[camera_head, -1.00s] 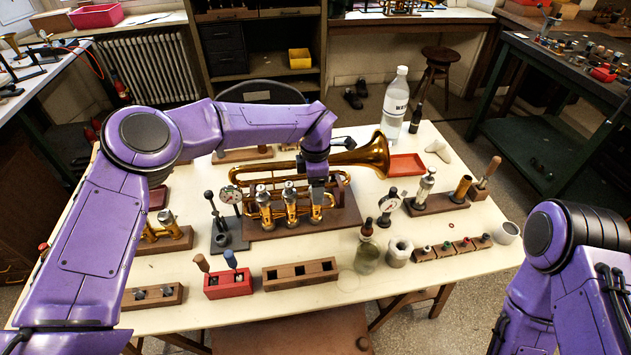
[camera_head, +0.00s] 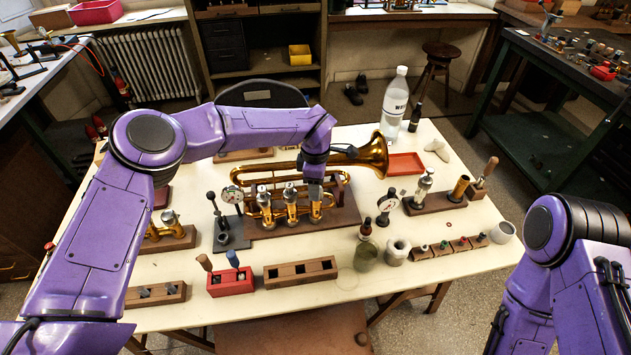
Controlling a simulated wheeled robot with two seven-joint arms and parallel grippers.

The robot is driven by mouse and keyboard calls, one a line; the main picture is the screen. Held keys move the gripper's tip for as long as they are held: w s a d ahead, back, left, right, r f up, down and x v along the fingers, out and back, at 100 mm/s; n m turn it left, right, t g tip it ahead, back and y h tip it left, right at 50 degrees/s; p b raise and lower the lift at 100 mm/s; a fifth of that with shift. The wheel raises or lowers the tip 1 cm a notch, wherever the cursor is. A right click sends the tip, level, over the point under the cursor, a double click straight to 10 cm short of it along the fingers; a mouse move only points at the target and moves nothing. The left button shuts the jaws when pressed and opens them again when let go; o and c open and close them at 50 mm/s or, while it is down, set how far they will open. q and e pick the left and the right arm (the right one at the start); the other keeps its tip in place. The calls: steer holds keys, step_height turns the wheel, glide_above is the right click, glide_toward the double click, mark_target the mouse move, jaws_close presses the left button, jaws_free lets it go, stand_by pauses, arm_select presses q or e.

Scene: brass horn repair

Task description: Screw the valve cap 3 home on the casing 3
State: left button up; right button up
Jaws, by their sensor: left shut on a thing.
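The brass horn (camera_head: 352,158) lies on a dark wooden board (camera_head: 290,232) in the middle of the table, bell to the right. Its valve casings stand in a row; casing 3 (camera_head: 315,211) is the rightmost. My left gripper (camera_head: 314,188) points down from above onto the top of casing 3 and is shut. Valve cap 3 is hidden between its fingers, so its fit on the casing cannot be seen. My right arm is at the right edge, and its gripper is out of view.
A dial gauge stand (camera_head: 223,235) stands left of the horn. In front are a red block with tools (camera_head: 231,284) and a wooden block with square holes (camera_head: 300,272). A glass jar (camera_head: 366,254), a red tray (camera_head: 405,164) and a tall bottle (camera_head: 394,105) stand to the right.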

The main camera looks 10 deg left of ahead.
arm_select(q)
steer(key=shift+r+m+p, duration=0.1)
steer(key=shift+m+p, duration=0.25)
steer(key=shift+m, duration=0.65)
steer(key=m+p, duration=0.1)
steer(key=m, duration=0.1)
steer(key=shift+m, duration=0.3)
steer(key=shift+m+p, duration=0.55)
steer(key=shift+m, duration=0.75)
steer(key=shift+m+p, duration=0.4)
steer(key=shift+m, duration=0.8)
steer(key=m, duration=0.2)
steer(key=shift+m, duration=0.4)
